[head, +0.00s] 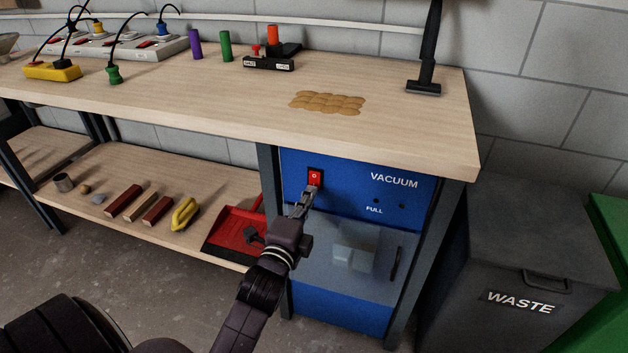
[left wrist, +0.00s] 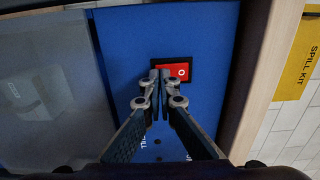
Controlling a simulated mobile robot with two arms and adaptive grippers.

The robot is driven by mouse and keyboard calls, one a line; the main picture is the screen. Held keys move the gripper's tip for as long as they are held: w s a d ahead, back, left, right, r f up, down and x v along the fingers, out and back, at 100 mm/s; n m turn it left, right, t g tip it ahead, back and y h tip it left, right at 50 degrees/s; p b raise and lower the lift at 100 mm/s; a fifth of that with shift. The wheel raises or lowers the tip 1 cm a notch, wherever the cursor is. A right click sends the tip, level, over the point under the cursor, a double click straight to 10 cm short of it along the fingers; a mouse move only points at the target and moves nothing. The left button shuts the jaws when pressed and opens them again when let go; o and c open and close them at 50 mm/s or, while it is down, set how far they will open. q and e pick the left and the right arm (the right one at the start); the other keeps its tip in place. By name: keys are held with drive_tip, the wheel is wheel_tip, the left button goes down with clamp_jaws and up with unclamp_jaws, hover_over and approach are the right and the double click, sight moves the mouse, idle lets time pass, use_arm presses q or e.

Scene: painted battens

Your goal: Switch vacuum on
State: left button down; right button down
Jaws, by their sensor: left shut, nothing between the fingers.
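The blue vacuum unit (head: 345,170) stands under the right end of the workbench, with "VACUUM" and "FULL" lettered on its front. Its red rocker switch (head: 314,178) sits in a dark frame at the upper left of the panel. The switch also shows in the left wrist view (left wrist: 180,70), with a white "O" mark visible. My left gripper (head: 306,196) is shut and empty, its fingertips at the lower edge of the switch. In the left wrist view the closed fingertips (left wrist: 160,74) overlap the switch's edge; I cannot tell whether they touch it. My right gripper is not in view.
The workbench top (head: 200,90) overhangs the panel just above the switch. A translucent bin door (head: 375,265) with a dark handle is below. A grey waste bin (head: 530,250) stands to the right. A lower shelf (head: 100,205) with blocks and a red dustpan (head: 232,232) is left.

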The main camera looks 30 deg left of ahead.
use_arm(q)
drive_tip(key=shift+w, duration=0.25)
drive_tip(key=shift+a, duration=0.1)
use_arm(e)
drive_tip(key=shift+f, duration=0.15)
